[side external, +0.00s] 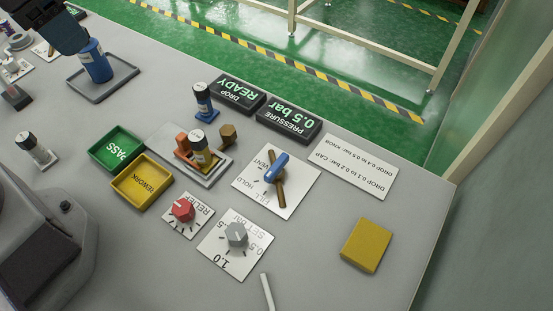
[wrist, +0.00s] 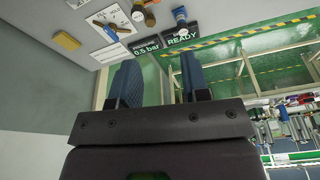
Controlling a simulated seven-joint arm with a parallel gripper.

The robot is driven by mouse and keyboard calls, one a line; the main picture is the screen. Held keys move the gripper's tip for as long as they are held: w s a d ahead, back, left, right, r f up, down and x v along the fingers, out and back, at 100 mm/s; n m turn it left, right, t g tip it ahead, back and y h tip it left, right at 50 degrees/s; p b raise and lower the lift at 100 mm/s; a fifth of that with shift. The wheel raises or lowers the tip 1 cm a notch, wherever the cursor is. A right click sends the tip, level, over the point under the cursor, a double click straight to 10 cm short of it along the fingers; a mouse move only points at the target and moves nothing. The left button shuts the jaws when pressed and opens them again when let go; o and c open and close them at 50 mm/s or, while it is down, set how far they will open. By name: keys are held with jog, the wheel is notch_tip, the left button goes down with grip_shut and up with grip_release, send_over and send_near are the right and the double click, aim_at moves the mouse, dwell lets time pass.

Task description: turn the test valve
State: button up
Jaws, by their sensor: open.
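The test valve is a white plate (side external: 298,196) marked VENT, HOLD and FILL, with a blue lever handle (side external: 276,168) and a brown bar across its centre. The handle's rounded blue end points up and right in the side view. The valve plate also shows small at the top left of the wrist view (wrist: 121,17). My gripper (wrist: 158,72) is open, with two ribbed dark-blue fingers apart and nothing between them. It is away from the valve, which lies beyond and left of the fingers in the wrist view. I cannot clearly make out the fingers in the side view.
A pressure display (side external: 289,124) reads 0.5 bar, beside a READY display (side external: 238,93). A holder (side external: 212,179) with a column, a blue-bodied column (side external: 203,104), a red relief knob (side external: 183,208), a grey set knob (side external: 236,234) and a yellow block (side external: 366,245) surround the valve.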

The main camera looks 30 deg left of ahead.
jog(key=w+d+f+m+g, duration=0.1)
jog(key=w+d+f+g, duration=0.1)
jog(key=w+d+f, duration=0.5)
jog(key=n, duration=0.3)
send_near(277, 165)
jog(key=shift+g, duration=0.3)
jog(key=f, duration=0.9)
jog(key=shift+w+d+f, duration=0.1)
jog(key=shift+w+f, duration=0.1)
jog(key=shift+w, duration=0.05)
jog(key=shift+c, duration=0.4)
grip_shut()
